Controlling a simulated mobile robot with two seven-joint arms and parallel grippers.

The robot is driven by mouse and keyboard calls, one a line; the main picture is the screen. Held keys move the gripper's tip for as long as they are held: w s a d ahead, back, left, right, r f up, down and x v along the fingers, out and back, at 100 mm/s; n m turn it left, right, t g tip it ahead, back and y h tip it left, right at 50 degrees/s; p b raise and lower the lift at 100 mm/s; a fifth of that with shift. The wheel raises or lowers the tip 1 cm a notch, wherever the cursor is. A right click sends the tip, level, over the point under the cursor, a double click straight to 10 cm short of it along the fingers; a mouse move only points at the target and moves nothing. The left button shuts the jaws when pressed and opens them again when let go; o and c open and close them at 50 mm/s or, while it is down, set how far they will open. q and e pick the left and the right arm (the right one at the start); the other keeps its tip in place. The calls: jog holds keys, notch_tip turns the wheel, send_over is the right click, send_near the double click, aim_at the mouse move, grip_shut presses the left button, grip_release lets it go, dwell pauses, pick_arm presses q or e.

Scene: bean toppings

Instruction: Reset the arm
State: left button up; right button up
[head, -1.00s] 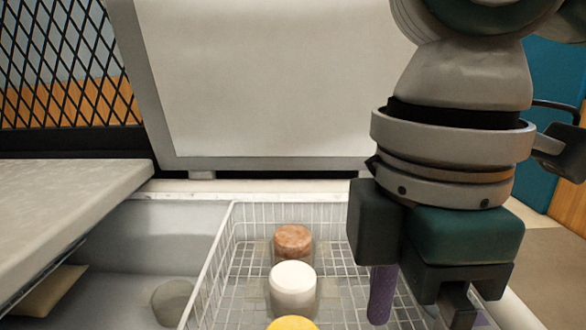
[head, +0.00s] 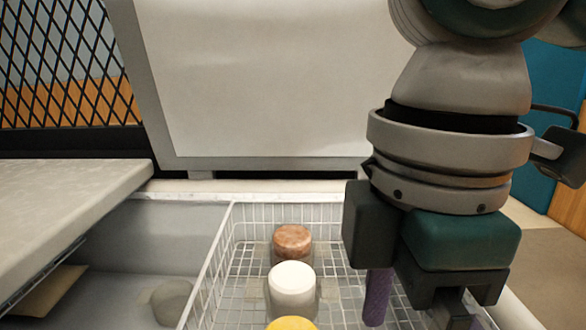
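My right gripper (head: 450,312) hangs down from the top right of the head view, over the right side of a white wire basket (head: 215,265). Its fingers run to the bottom edge, and I cannot tell whether they are open or shut. A purple cylindrical thing (head: 377,297) shows just left of the fingers, partly covered by the gripper body; whether they touch is unclear. My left gripper is not in view.
The basket holds a brown-topped jar (head: 292,241), a white-lidded jar (head: 292,285) and a yellow-topped one (head: 292,323). A grey panel (head: 270,80) stands behind. A pale counter (head: 70,205) lies left, black mesh (head: 60,60) behind it.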

jog(key=s+a+f+m+y, duration=0.2)
jog(key=s+a+y, duration=0.35)
jog(key=a, duration=0.45)
jog(key=s+d+f+m+t+h, duration=0.2)
jog(key=s+d+f+m+h, duration=0.15)
jog(key=d+m, duration=0.55)
jog(key=s+d+f+m+t+h, duration=0.2)
jog(key=s+d+f+m, duration=0.25)
jog(key=d, duration=0.75)
pick_arm(q)
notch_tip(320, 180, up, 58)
jog(key=p, duration=5.8)
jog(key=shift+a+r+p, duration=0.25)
jog(key=shift+p, duration=0.05)
pick_arm(e)
notch_tip(320, 180, up, 58)
jog(key=shift+w+d+r, duration=0.25)
jog(key=shift+w, duration=0.2)
jog(key=shift+m, duration=0.25)
